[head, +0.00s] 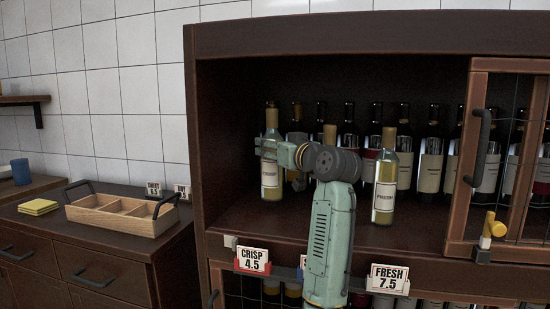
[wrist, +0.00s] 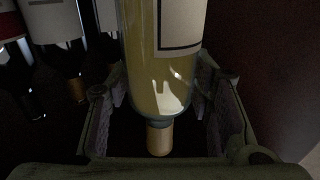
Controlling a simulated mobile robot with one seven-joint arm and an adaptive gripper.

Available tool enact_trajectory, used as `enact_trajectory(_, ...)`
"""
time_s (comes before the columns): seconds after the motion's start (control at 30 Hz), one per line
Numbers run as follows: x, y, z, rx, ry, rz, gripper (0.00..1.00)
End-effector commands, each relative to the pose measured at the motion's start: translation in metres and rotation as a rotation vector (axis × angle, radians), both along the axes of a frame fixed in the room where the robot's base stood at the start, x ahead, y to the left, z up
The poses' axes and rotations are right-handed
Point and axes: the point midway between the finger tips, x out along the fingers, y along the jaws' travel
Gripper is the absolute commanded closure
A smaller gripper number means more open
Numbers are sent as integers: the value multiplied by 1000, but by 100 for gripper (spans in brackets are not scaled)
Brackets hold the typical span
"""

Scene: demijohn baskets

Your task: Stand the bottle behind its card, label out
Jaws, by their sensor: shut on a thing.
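A pale-yellow wine bottle (head: 270,172) with a gold cap stands upright in the left part of the cabinet opening. Its cream label reads CRISP and faces outward. My gripper (head: 275,150) is shut on this bottle from the right, at about its shoulder. In the wrist view the bottle (wrist: 158,75) sits between both fingers, its neck toward the bottom of the picture. I cannot tell whether its base touches the shelf. The CRISP 4.5 card (head: 252,260) hangs on the shelf's front edge, below and slightly left of the bottle.
A bottle labelled FRESH (head: 384,185) stands at the right, above the FRESH 7.5 card (head: 389,279). My arm mostly hides another pale bottle and a middle card. Dark bottles (head: 430,150) line the back. A cabinet side wall (head: 192,150) is close at left; a framed door (head: 470,170) is at right.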

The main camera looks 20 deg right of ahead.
Motion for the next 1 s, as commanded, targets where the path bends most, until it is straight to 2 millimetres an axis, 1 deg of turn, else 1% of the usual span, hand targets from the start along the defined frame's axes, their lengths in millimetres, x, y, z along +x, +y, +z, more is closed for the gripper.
enact_trajectory(0.07,3,-7,3,2,-4,-2,100)
enact_trajectory(0.1,3,-5,-6,2,-3,0,100)
enact_trajectory(0.2,2,-5,-21,3,-3,0,100)
enact_trajectory(0.3,2,-5,-31,1,-5,-1,100)
enact_trajectory(0.67,2,-4,-36,0,-6,-1,100)
enact_trajectory(0.7,2,-5,-38,0,0,0,52)
enact_trajectory(1.0,2,-5,-38,1,0,0,33)
